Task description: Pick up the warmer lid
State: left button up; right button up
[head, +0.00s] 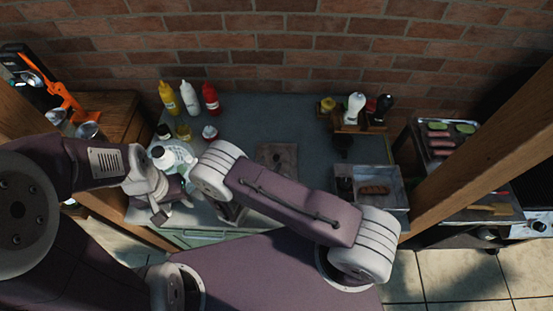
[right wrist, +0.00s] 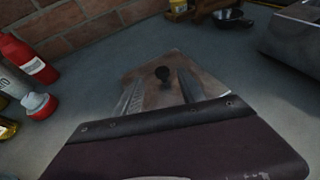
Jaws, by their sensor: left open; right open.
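The warmer lid, a flat brownish metal plate (head: 277,156), lies on the grey table. In the right wrist view the lid (right wrist: 150,70) shows a dark round knob (right wrist: 162,73). My right gripper (right wrist: 160,88) is open, with its fingers pointing toward the lid and the knob seen between them. I cannot tell whether they touch it; in the head view my arm hides the fingers. The open metal warmer (head: 395,199) stands right of the lid with brown food inside. My left gripper (head: 162,212) is open and empty near the table's front left.
Yellow, white and red bottles (head: 211,99) stand at the back left, with small jars in front. A wooden caddy (head: 360,127) with bottles stands at the back right. A brick wall (head: 260,50) closes the back. The table's middle behind the lid is clear.

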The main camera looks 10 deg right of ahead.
aim_at(276, 158)
jog(key=shift+w+d+f, duration=0.15)
jog(key=shift+w+d, duration=0.15)
jog(key=shift+w, duration=0.05)
jog(key=shift+w+d+f+p, duration=0.15)
jog(key=shift+w+d+p, duration=0.6)
jog(key=shift+p, duration=0.25)
jog(key=x, duration=0.2)
jog(key=shift+w+d+f, duration=0.15)
jog(key=shift+f, duration=0.15)
jog(key=shift+w+d+f, duration=0.15)
jog(key=shift+w+f, duration=0.05)
jog(key=shift+s+r, duration=0.1)
grip_shut()
